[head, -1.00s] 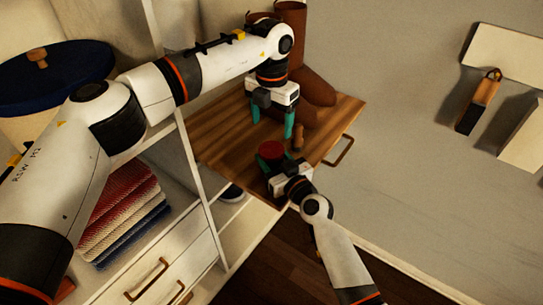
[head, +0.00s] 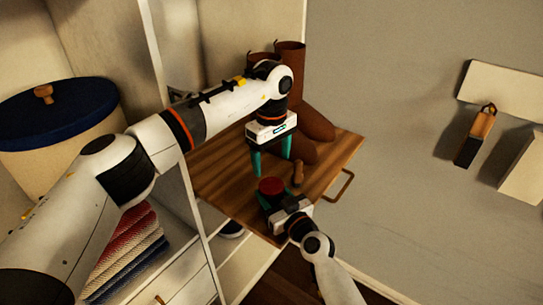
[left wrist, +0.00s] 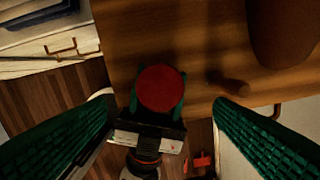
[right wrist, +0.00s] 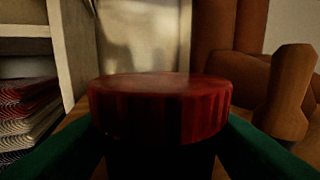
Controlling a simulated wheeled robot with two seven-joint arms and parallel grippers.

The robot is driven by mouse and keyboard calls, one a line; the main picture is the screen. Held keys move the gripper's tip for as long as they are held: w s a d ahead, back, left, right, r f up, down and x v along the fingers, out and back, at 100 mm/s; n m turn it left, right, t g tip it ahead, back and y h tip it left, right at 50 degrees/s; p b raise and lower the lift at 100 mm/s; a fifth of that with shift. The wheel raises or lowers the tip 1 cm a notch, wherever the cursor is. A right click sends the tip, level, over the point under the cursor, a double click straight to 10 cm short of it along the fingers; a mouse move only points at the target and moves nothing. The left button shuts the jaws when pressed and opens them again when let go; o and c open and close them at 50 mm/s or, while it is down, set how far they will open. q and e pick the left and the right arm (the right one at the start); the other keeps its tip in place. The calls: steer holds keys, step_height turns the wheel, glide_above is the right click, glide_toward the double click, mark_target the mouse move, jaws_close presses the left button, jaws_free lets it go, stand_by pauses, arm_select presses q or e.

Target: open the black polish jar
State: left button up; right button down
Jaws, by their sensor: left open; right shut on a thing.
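The polish jar has a ribbed red lid (head: 271,186) and a dark body (right wrist: 160,158). It stands upright on the wooden board, near its front edge, with the lid on. My right gripper (head: 270,199) is shut on the jar's body from the front, its green fingers on either side below the lid. My left gripper (head: 272,167) points down above the jar, open and empty. In the left wrist view the red lid (left wrist: 160,90) lies between its two spread fingers, farther down and clear of them.
The wooden board (head: 325,165) has a metal handle (head: 343,186) at its right. A small brown wooden piece (head: 298,172) stands close right of the jar. Brown boots (head: 290,65) stand behind. Shelves with folded towels (head: 125,250) and a blue-lidded box (head: 60,112) are at left.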

mark_target(272, 186)
arm_select(q)
steer(key=shift+m, duration=0.9)
steer(key=shift+f, duration=0.15)
steer(key=shift+m, duration=0.3)
steer(key=shift+f, duration=3.85)
